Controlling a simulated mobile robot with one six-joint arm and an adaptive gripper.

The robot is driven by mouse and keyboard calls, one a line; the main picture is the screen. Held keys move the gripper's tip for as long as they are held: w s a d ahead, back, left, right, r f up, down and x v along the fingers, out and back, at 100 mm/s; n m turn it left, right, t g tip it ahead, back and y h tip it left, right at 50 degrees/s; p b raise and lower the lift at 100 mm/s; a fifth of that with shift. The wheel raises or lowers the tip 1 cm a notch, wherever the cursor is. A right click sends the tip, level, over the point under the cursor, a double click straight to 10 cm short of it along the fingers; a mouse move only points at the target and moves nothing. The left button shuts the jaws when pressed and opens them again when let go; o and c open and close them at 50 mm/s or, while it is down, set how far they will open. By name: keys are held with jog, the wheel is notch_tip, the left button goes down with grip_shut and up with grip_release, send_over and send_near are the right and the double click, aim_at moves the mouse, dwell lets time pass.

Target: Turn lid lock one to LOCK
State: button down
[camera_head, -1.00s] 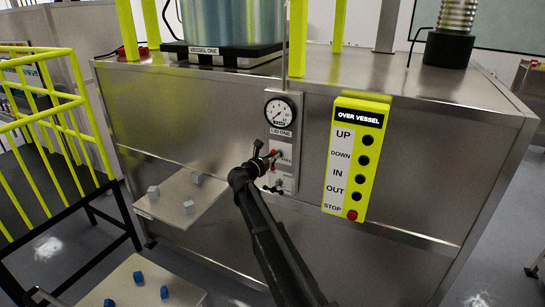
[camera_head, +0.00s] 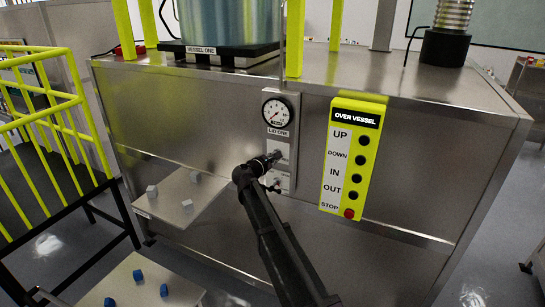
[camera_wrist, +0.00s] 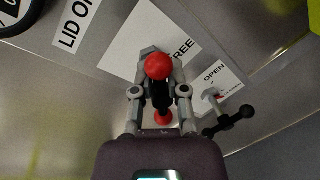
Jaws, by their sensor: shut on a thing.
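The lid lock one handle is a dark bar with a red ball (camera_wrist: 158,66) at its upper end and a second red end lower down in the wrist view. My gripper (camera_wrist: 160,95) has a finger on each side of the handle and is shut on it. A white label beside it shows letters ending in "REE"; the rest is covered. In the head view my gripper (camera_head: 273,158) reaches the LID ONE panel (camera_head: 281,128) below the gauge and hides most of the handle.
A black-ended valve lever (camera_wrist: 228,120) near an OPEN label (camera_wrist: 216,74) sits close to my gripper's right. The yellow OVER VESSEL button box (camera_head: 353,155) is to the right of the panel. A shelf with grey blocks (camera_head: 188,205) is at the left.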

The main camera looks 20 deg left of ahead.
jog(key=m, duration=0.4)
jog(key=shift+d+f+y, duration=0.3)
jog(key=shift+d+y, duration=0.05)
jog(key=shift+y, duration=0.05)
jog(key=m, duration=0.1)
jog(key=f+m+y, duration=0.1)
jog(key=m, duration=0.1)
jog(key=shift+d+b, duration=0.15)
jog(key=shift+b, duration=0.2)
jog(key=shift+m, duration=0.4)
jog(key=c, duration=0.6)
grip_release()
jog(key=shift+c, duration=0.2)
jog(key=shift+r, duration=0.1)
jog(key=shift+n, duration=0.4)
